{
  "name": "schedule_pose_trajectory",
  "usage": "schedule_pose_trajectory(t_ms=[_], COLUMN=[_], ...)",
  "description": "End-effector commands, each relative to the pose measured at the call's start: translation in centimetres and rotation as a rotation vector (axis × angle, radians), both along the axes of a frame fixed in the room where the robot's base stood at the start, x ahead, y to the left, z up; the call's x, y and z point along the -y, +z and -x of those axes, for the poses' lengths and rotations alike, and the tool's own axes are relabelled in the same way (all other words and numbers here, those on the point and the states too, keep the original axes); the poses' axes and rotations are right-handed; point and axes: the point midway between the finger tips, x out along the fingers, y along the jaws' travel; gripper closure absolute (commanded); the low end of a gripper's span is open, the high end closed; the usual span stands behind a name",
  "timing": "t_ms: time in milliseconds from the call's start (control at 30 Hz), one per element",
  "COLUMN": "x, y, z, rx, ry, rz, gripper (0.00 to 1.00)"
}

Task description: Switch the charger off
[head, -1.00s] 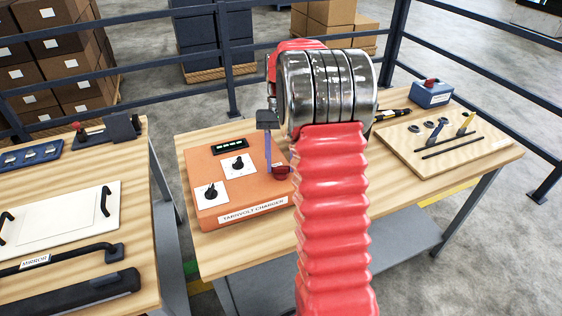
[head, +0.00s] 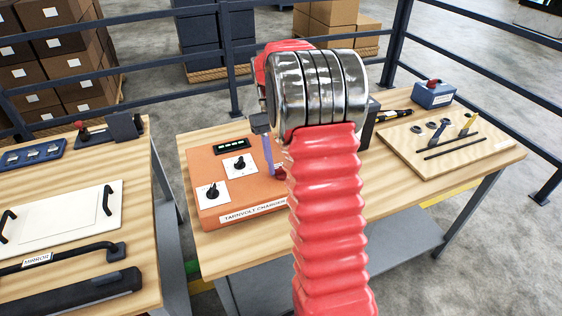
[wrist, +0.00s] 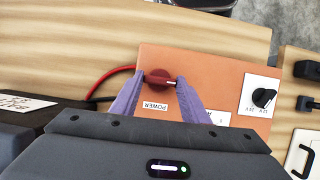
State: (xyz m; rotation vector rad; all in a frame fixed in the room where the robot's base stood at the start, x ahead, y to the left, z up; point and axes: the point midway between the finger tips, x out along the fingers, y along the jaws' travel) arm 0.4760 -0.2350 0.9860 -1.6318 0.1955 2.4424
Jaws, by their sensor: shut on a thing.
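The charger is an orange box (head: 240,193) labelled "TARNVOLT CHARGER" on the middle bench in the head view. It also fills the middle of the wrist view (wrist: 215,72). Its red power knob (wrist: 157,77), with a "POWER" label beside it, sits between the two purple fingers of my gripper (wrist: 159,88). My gripper is shut on this knob, and a pale mark on the knob points right in the wrist view. In the head view the knob (head: 280,173) is partly hidden by my arm, and only one finger shows clearly.
Two black dials on white plates (head: 212,192) and a lit display (head: 231,145) are on the charger. A red cable (wrist: 108,77) runs beside it in the wrist view. A wooden board with levers (head: 440,140) and a blue box (head: 433,95) stand at right.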

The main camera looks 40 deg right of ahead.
Motion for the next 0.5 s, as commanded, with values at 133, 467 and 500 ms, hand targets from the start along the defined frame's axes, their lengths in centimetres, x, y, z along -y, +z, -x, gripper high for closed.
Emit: schedule_pose_trajectory(t_ms=[133, 467, 500], x=[-0.03, 0.00, 0.00], y=[0.11, 0.03, 0.02], z=[-0.17, -0.04, -0.03], rx=[0.006, 0.002, 0.001], ry=[0.002, 0.000, 0.000], rz=[0.001, 0.000, 0.000], gripper=[0.55, 0.40, 0.40])
